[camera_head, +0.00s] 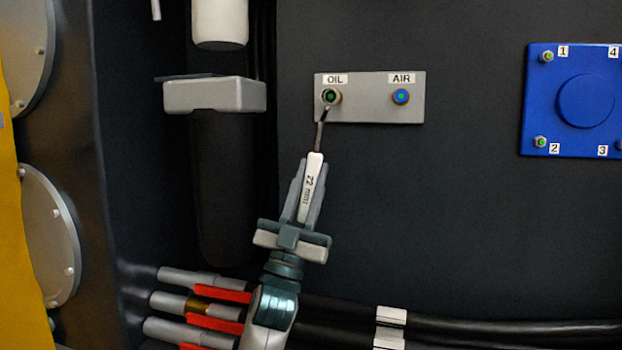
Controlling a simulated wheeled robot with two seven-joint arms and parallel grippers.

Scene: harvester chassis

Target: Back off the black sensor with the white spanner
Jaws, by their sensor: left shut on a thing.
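The black sensor (331,96) sits under the OIL label on a light grey plate (366,110), with a green centre showing. My left gripper (309,177) is shut on the white handle of the spanner (312,179), which is marked "22 mm" or similar. The spanner's thin metal shaft points up, and its head is at the lower edge of the black sensor. I cannot tell whether the head is seated around the sensor or only beside it. My right gripper is not in view.
A blue sensor (401,97) sits under the AIR label on the same plate. A filter with a grey head (215,95) stands to the left. A blue cover (538,105) is at the right. Hoses with red parts (215,321) run along the bottom.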

